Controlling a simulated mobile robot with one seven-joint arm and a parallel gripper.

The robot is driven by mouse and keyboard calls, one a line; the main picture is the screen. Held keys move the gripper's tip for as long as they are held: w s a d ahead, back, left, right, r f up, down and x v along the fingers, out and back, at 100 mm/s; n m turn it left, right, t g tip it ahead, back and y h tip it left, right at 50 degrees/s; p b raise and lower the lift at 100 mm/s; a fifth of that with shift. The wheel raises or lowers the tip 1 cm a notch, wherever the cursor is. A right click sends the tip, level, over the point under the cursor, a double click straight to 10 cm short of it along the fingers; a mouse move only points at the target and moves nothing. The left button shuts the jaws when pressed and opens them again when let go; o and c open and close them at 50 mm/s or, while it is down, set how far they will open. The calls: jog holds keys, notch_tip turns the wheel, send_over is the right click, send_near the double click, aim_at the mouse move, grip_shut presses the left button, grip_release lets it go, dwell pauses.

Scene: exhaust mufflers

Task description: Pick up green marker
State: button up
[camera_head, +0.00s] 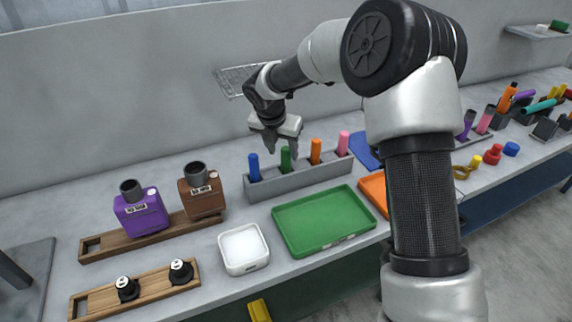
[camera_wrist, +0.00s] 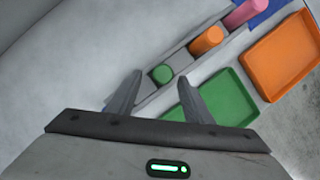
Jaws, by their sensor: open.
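The green marker (camera_head: 286,160) stands upright in a slot of the grey holder (camera_head: 318,180), between a blue marker (camera_head: 254,167) on its left and an orange marker (camera_head: 315,151) on its right. My gripper (camera_head: 282,152) is open over the green marker's upper end, pointing down. In the wrist view the green marker's round top (camera_wrist: 162,74) shows between the two fingertips (camera_wrist: 160,82), with space beside it on both sides. I cannot tell whether the fingertips reach below its top. The blue marker is out of the wrist view.
A pink marker (camera_head: 343,143) stands at the holder's right end. A green tray (camera_head: 290,237) and an orange tray (camera_head: 376,194) lie in front. A white dish (camera_head: 243,267), purple bottle (camera_head: 141,210) and brown bottle (camera_head: 202,199) are at left. The wall is behind.

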aim_at(286, 158)
jog(key=x, duration=0.5)
jog(key=shift+d+f, duration=0.1)
jog(key=shift+d, duration=0.05)
jog(key=c, duration=1.1)
